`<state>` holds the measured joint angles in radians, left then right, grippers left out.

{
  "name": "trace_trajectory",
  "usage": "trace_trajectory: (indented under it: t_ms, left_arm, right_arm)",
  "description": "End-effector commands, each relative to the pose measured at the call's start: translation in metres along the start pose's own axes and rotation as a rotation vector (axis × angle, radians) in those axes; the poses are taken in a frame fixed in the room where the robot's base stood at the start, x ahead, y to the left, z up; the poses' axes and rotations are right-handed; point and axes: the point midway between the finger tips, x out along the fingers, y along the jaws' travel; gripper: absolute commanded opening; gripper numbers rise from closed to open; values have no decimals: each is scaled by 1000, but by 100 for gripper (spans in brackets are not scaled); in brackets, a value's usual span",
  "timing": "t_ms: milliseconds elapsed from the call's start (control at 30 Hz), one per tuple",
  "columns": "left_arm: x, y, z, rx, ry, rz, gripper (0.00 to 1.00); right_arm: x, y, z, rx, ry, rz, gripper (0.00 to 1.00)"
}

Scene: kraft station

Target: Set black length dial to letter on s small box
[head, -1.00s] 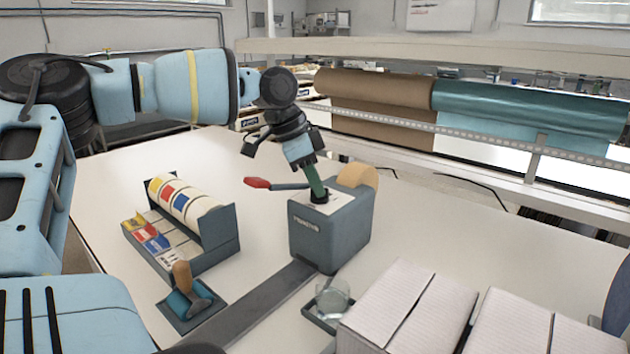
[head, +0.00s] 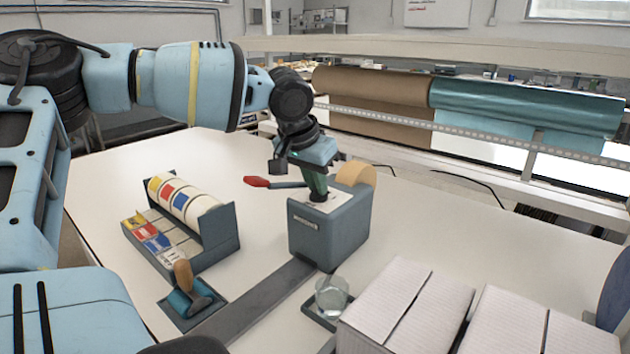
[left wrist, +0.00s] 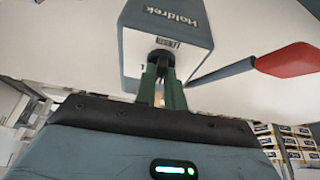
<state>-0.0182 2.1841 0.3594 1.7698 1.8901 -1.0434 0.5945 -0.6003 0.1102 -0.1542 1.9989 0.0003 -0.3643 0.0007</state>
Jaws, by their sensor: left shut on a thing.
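The grey tape dispenser (head: 325,235) stands on the white table, with a red-tipped lever (head: 257,182) on its left and a tan tape roll (head: 357,174) behind. The black length dial (head: 319,197) sits on its pale top plate; it also shows in the left wrist view (left wrist: 161,57). My left gripper (head: 318,186) points down from above, its green fingers shut on the dial. In the left wrist view the fingers (left wrist: 160,73) close around the dial's sides, hiding part of it. A small label (left wrist: 168,43) beside the dial has marks too small to read. My right gripper is out of view.
A label-roll holder (head: 218,240) and a wooden-handled tool (head: 183,277) on a small tray stand left of the dispenser. A glass (head: 331,296) stands in front. White cartons (head: 405,305) fill the front right. Paper rolls (head: 525,105) hang behind. Table right of the dispenser is clear.

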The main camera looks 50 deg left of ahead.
Motion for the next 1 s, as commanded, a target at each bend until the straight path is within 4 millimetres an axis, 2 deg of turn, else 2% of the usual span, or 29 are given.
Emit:
trace_trajectory:
  t_ms: [600,1000]
  left_arm:
    - [1,5,-2,-509,2,-213,0]
    - [1,6,-3,-685,2,-283,0]
  right_arm:
    - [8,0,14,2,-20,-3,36]
    - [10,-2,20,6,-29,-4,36]
